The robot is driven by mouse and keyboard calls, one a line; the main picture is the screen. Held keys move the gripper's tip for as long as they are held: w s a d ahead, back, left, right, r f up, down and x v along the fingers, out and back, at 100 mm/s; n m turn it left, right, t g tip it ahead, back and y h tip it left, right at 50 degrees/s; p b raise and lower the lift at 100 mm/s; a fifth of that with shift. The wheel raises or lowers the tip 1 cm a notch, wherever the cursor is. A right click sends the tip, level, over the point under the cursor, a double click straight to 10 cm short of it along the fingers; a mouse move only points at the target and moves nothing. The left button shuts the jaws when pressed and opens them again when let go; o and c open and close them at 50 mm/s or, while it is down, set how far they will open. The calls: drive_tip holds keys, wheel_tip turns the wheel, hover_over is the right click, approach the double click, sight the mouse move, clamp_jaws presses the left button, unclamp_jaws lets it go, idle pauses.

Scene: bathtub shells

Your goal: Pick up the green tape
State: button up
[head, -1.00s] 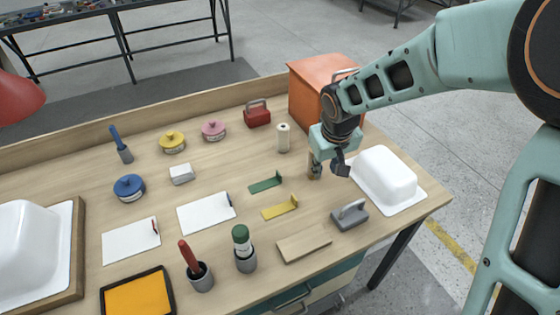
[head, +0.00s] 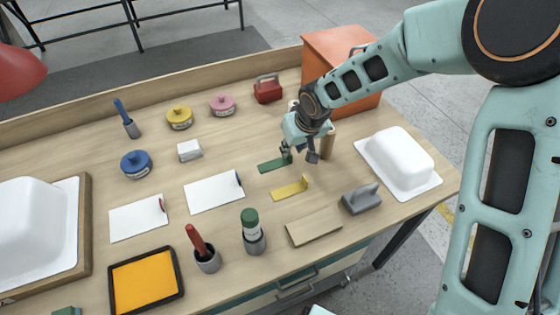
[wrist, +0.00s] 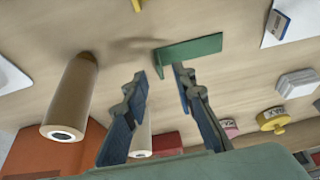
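The green tape (head: 275,164) shows as a flat green strip with a short upturned end, lying on the workbench. In the wrist view the green tape (wrist: 192,49) lies just past my fingertips, its upturned end near the gap between them. My gripper (head: 297,154) hangs over the bench by the right end of the strip. In the wrist view my gripper (wrist: 160,80) is open, with nothing between its fingers. I cannot tell whether the right fingertip touches the strip.
A brown cylinder (wrist: 72,95) stands close beside my gripper. A yellow strip (head: 290,188) and grey-handled block (head: 361,199) lie in front. An orange box (head: 335,60) stands behind, a white tub shell (head: 398,160) to the right. White boards (head: 214,192) lie left.

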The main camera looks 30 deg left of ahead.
sight(290, 153)
drive_tip(key=x, duration=0.3)
drive_tip(key=shift+w+a+f, duration=0.1)
drive_tip(key=shift+f, duration=0.2)
clamp_jaws()
drive_tip(key=shift+r, duration=0.15)
